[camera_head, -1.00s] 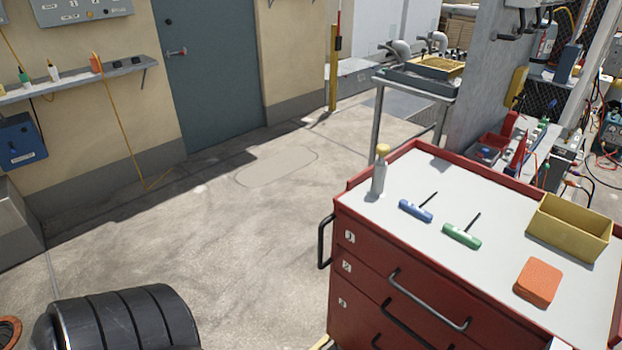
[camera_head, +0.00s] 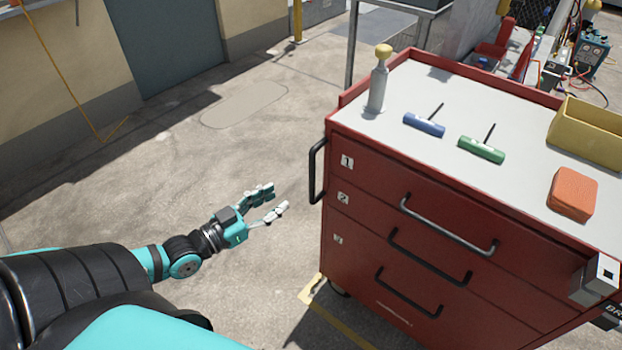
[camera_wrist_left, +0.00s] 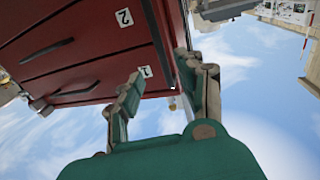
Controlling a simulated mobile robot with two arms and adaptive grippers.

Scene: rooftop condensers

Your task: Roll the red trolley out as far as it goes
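The red trolley (camera_head: 400,230) stands at the right in the head view, with drawers marked 1 and 2 and a black side handle (camera_head: 316,171) on its left end. My left gripper (camera_head: 274,203) is open and empty, left of that handle and apart from it. In the left wrist view the open fingers (camera_wrist_left: 165,95) point toward the trolley's red front (camera_wrist_left: 90,45), with the handle (camera_wrist_left: 159,40) just beyond them. My right gripper is not clearly in view.
The concrete (camera_head: 210,170) to the left is clear.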

